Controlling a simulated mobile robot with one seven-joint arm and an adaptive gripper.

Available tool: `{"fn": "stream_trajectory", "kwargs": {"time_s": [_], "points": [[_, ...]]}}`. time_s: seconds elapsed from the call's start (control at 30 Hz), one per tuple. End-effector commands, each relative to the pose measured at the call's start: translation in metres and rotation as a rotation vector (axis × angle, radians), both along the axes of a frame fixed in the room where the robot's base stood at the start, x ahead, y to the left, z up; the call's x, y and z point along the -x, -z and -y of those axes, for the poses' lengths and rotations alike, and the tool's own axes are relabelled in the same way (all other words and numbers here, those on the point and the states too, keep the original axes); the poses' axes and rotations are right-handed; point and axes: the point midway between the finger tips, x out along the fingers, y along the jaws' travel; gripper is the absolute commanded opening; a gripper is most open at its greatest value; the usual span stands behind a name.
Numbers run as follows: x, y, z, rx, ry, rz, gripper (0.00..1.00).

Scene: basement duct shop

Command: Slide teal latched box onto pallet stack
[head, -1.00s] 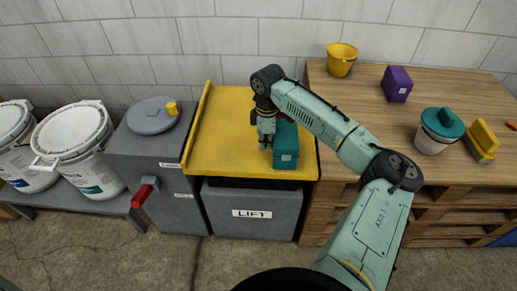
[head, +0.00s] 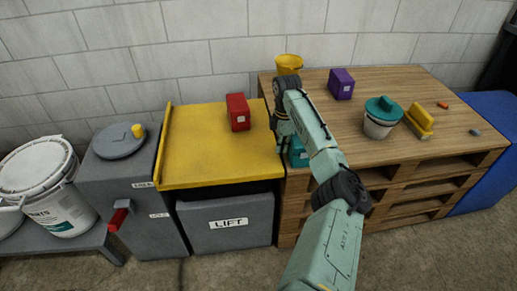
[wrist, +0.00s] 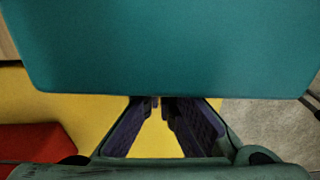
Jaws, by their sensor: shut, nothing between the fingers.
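The teal latched box (head: 298,153) is at the left edge of the pallet stack (head: 405,160), beside the yellow lift platform (head: 205,160). My arm hides part of it, so I cannot tell if it rests fully on the stack. My gripper (head: 284,146) is shut and empty at the box's left side, above the platform's right edge. In the wrist view the teal box (wrist: 170,50) fills the top, just beyond the closed fingers (wrist: 160,103), with yellow platform below. Contact between fingers and box is unclear.
A red box (head: 238,112) stands on the platform. The stack also holds a yellow bucket (head: 290,66), purple box (head: 341,84), teal-lidded tub (head: 380,118) and yellow brush (head: 420,122). Bare wood lies between them. A grey control cabinet (head: 135,190) stands left.

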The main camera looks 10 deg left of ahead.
Motion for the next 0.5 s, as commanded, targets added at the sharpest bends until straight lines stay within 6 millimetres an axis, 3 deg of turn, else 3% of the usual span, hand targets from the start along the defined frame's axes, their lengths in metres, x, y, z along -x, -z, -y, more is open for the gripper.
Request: {"fn": "stream_trajectory", "kwargs": {"time_s": [0.03,0.2,0.33,0.5], "points": [[-0.004,0.001,0.017,-0.001,0.008,-0.001,0.00],[-0.017,0.001,0.058,0.000,0.006,0.000,0.00],[-0.021,0.000,0.076,0.001,0.003,0.000,0.00],[-0.023,0.000,0.081,0.001,-0.001,0.000,0.00]]}}
